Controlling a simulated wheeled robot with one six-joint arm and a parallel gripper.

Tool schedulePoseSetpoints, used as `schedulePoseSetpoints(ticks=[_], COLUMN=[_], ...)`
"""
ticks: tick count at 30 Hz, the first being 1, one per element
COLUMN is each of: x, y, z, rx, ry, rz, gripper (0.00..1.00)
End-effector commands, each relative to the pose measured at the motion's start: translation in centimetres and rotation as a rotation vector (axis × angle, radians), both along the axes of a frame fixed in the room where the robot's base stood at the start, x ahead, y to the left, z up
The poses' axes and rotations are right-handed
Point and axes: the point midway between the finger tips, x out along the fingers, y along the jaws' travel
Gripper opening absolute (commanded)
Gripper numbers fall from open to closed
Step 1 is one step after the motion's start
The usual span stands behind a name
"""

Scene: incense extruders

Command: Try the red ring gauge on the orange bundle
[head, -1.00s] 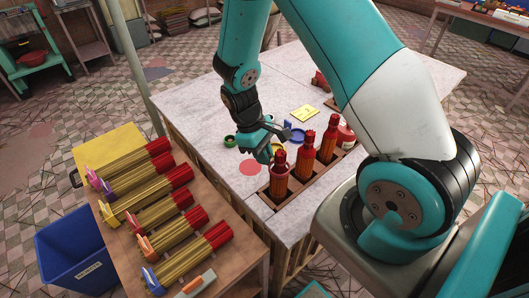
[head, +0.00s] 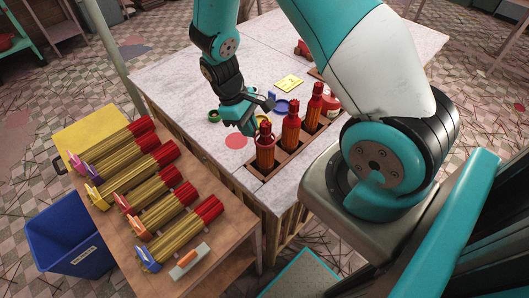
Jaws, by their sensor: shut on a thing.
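A bundle with an orange tag (head: 139,228) lies on the wooden side table among other red-ended bundles.
A blue bin (head: 70,240) stands left of the side table (head: 215,235). The table's left part is clear.

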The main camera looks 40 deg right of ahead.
Motion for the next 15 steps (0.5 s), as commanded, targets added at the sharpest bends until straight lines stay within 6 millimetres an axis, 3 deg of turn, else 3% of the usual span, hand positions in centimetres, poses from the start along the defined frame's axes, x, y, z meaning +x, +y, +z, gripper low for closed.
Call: schedulePoseSetpoints(ticks=[15], x=[0.0], y=[0.0], z=[3.6], rx=[0.0], ry=[0.001], rz=[0.0], gripper=[0.0])
